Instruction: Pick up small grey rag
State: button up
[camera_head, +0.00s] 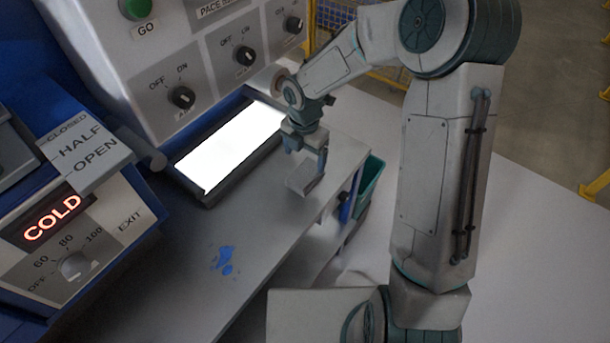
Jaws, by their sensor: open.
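A small light-grey flat piece, which looks like the grey rag (299,181), lies on the grey bench top (270,221) near its right edge. My gripper (311,176) points down right at this piece, with its fingers over or beside it. The gripper is open. The fingers hide part of the piece, and I cannot tell whether they touch it.
A bright lit panel (228,148) in a dark frame lies left of my gripper. Blue smears (224,260) mark the bench. A control panel with knobs stands behind, and a teal bin (370,181) is below the bench's right edge. A COLD display (52,219) is at left.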

aim_at(306, 172)
jog(key=f, duration=0.6)
jog(key=shift+s+d+f+p, duration=0.15)
jog(key=shift+s+f+p, duration=0.15)
jog(key=shift+s, duration=0.1)
jog(key=c, duration=1.1)
